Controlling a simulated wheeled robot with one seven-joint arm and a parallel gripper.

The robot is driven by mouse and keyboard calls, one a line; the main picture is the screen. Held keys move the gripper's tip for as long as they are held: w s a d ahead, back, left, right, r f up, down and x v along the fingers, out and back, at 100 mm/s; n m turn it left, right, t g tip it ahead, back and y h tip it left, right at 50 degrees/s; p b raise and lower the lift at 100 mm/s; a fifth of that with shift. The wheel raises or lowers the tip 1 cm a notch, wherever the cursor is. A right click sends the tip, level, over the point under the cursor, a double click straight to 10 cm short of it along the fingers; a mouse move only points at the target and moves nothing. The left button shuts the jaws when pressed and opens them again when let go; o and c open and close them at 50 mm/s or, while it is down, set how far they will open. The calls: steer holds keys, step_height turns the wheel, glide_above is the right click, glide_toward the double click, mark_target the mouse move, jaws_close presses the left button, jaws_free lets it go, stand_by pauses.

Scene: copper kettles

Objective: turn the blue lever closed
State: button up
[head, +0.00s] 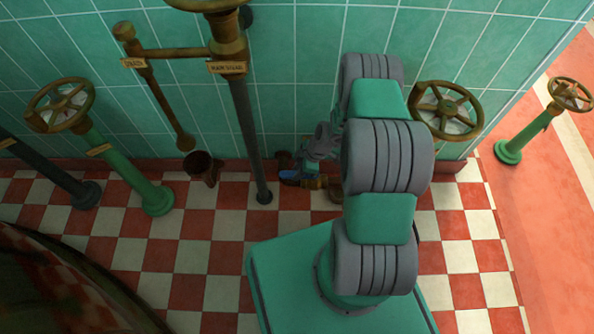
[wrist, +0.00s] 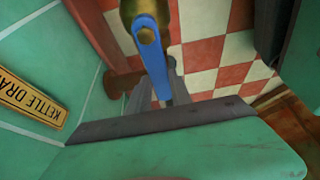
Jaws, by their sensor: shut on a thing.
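The blue lever (head: 291,177) sits low by the tiled wall, on a brass valve (head: 316,183). In the wrist view the blue lever (wrist: 149,45) runs from a brass hub (wrist: 135,8) down between my grey fingers. My gripper (wrist: 160,92) is shut on the lever. In the head view my gripper (head: 301,168) reaches down to the lever from the right, and my arm hides part of the valve and what lies behind it. The lever's far end is hidden by my gripper in the wrist view.
A dark vertical pipe (head: 248,135) stands just left of the lever. A small copper bucket (head: 203,168) is on the checkered floor further left. Green handwheel posts stand left (head: 145,185) and right (head: 520,140). A "KETTLE DRA…" plate (wrist: 33,97) is on the wall.

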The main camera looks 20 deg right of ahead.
jaws_close()
stand_by(0.9)
